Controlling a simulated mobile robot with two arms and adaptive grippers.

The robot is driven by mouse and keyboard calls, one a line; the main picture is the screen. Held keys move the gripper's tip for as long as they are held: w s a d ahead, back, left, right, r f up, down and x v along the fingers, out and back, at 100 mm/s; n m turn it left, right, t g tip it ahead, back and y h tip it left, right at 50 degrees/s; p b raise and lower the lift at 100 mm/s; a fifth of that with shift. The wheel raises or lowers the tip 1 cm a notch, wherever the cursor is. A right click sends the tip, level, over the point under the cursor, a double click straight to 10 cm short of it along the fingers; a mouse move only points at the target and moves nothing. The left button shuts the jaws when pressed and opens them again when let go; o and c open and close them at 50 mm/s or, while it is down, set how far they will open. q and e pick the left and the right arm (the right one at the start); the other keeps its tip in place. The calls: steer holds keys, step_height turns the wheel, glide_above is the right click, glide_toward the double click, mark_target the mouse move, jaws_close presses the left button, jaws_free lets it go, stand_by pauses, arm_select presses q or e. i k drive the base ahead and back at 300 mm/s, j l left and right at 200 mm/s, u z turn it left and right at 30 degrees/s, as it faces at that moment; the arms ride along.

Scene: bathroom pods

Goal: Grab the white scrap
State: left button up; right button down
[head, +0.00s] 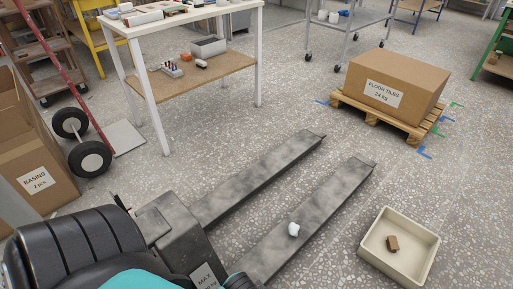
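A small, crumpled white scrap (293,230) lies on top of the right-hand fork (321,212) of a grey pallet truck (174,238). Neither of my grippers shows in the head view.
A cream bin (372,260) with a brown piece (392,243) inside stands on the floor to the right. A carton of floor tiles (392,88) sits on a wooden pallet (372,115). A white-legged table (148,100) stands behind. A black padded shape (75,245) fills the lower left.

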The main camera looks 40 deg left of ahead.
mark_target(293, 228)
steer(key=u, duration=0.85)
